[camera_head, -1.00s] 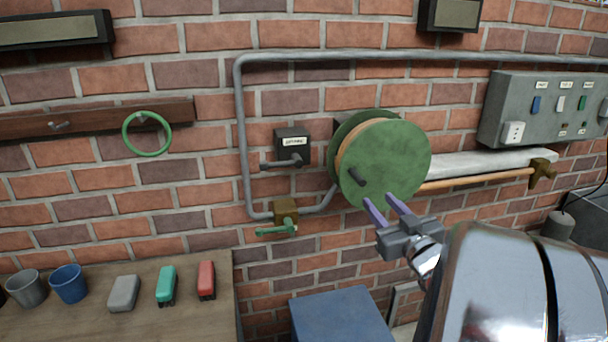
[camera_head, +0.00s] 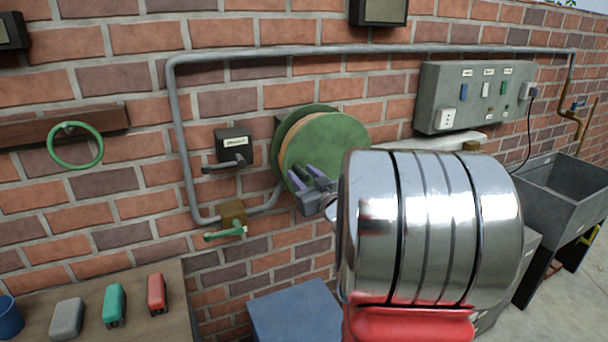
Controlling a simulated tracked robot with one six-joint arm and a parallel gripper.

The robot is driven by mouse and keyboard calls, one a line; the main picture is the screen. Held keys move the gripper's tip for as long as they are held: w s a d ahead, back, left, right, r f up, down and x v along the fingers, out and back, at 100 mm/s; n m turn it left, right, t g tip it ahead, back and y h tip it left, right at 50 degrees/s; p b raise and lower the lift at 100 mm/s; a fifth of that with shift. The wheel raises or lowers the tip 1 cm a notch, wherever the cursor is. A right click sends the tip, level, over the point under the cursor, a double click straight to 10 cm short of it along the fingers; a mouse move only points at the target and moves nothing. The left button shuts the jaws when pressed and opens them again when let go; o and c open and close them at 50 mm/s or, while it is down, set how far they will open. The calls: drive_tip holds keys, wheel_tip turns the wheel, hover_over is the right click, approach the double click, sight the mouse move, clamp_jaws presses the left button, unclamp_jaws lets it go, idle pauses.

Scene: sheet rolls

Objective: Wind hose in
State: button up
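The hose reel (camera_head: 335,140) is a green round drum on the brick wall, with orange hose wound behind its front disc. A dark crank handle sticks out at the lower left of the disc; it is hard to make out now behind my fingers. My gripper (camera_head: 306,174) has purple fingers that stand apart at that lower left part of the disc, close to the handle. Whether they touch the handle I cannot tell. My shiny arm hides the right part of the reel and the hose that runs off to the right.
A grey box with a lever (camera_head: 233,148) and a brass valve with a green handle (camera_head: 232,218) are left of the reel. A blue box (camera_head: 295,312) stands below. A switch panel (camera_head: 470,95) and a sink (camera_head: 565,190) are at the right. A bench (camera_head: 100,315) holds small items.

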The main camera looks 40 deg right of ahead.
drive_tip(key=shift+w+d, duration=0.1)
drive_tip(key=shift+w, duration=0.1)
drive_tip(key=shift+c, duration=0.6)
clamp_jaws()
drive_tip(key=shift+s+d, duration=0.1)
drive_tip(key=shift+d, duration=0.15)
drive_tip(key=shift+a, duration=0.15)
